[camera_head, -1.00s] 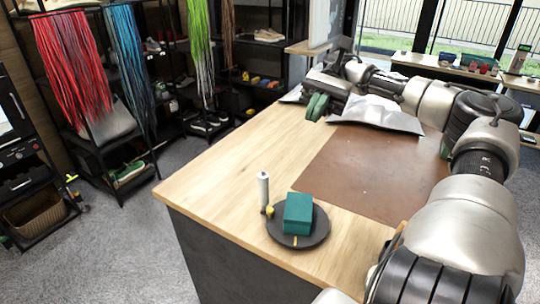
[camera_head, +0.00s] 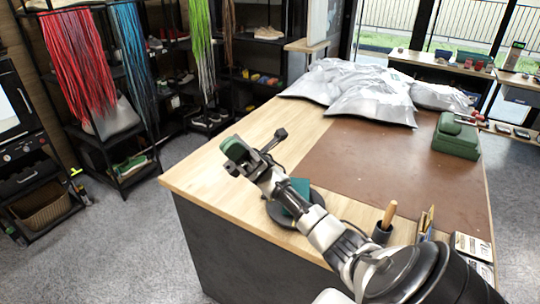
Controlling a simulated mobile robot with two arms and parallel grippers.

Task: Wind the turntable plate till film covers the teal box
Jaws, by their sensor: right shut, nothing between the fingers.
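The teal box (camera_head: 301,187) sits on the dark round turntable plate (camera_head: 276,213) near the table's front left corner. My right arm crosses in front of both, so only parts of them show. My right gripper (camera_head: 236,152), with green finger pads, is shut and empty. It appears up and left of the box in the picture, over the table's left edge area. The white film roll is hidden behind my gripper and wrist. I cannot tell whether any film is on the box. My left gripper is not in view.
Silvery bags (camera_head: 370,97) lie at the table's back. A green case (camera_head: 456,137) stands at the right edge of the brown mat (camera_head: 375,165). A black cup with a wooden-handled tool (camera_head: 388,216) stands at the front right. The mat's middle is clear.

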